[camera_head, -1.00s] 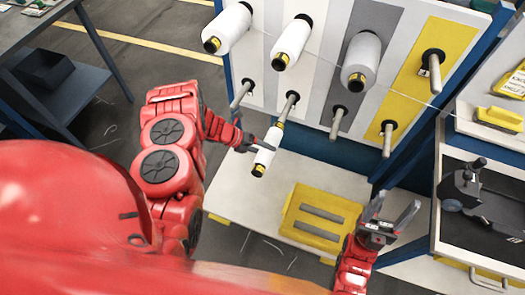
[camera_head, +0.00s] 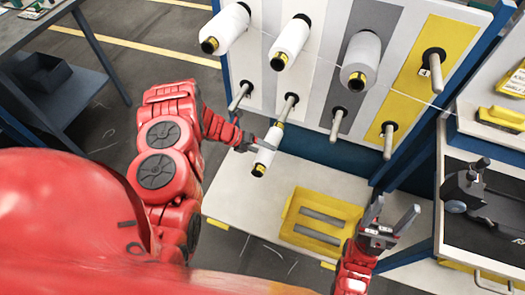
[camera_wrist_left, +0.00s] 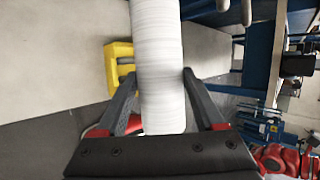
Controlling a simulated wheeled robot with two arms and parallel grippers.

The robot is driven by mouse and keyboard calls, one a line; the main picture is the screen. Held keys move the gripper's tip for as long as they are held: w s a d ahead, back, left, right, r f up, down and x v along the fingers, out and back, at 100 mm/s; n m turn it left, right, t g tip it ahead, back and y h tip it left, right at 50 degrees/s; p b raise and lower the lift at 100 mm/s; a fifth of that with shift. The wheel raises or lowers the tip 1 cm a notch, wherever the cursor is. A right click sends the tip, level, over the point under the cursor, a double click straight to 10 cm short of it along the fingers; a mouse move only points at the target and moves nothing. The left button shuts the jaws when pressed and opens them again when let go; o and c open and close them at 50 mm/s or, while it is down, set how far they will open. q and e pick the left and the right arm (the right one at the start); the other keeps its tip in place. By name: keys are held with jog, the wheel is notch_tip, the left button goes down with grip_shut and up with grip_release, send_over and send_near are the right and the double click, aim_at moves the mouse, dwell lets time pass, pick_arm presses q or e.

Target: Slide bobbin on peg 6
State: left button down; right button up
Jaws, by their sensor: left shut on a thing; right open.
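My left gripper (camera_head: 262,146) is shut on a white bobbin (camera_head: 266,158) with yellow and black ends, held tilted in front of the board's lower row. The bobbin's upper end is right by the tip of the second lower peg from the left (camera_head: 290,103), which I take for peg 6. I cannot tell whether they touch or overlap. In the left wrist view the bobbin (camera_wrist_left: 157,60) stands between both fingers, its far end out of frame. My right gripper (camera_head: 390,222) is open and empty, low at the right of the board.
Three white bobbins (camera_head: 291,42) sit on the upper pegs; the upper right peg (camera_head: 435,68) is bare. The other lower pegs (camera_head: 338,122) are bare. A yellow tray (camera_head: 290,222) with grey bars lies on the pale shelf (camera_head: 235,200) below. A side bench (camera_head: 445,225) stands at right.

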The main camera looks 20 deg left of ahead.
aim_at(270, 130)
pick_arm(q)
jog(key=shift+w+f+b, duration=0.15)
jog(key=shift+w+b, duration=0.7)
jog(key=shift+b, duration=0.3)
jog(key=shift+w+f+b, duration=0.1)
jog(key=shift+w+b, duration=0.75)
jog(key=shift+b, duration=0.3)
jog(key=shift+w+d+r+b, duration=0.1)
jog(key=shift+w+b, duration=0.35)
jog(key=shift+b, duration=0.05)
jog(key=shift+b, duration=0.45)
jog(key=shift+w+f+b, duration=0.15)
jog(key=shift+w+b, duration=0.9)
jog(key=shift+w+f+b, duration=0.15)
jog(key=shift+w+b, duration=0.85)
jog(key=shift+w+r+b, duration=0.1)
jog(key=shift+w+b, duration=0.25)
jog(key=shift+w, duration=0.15)
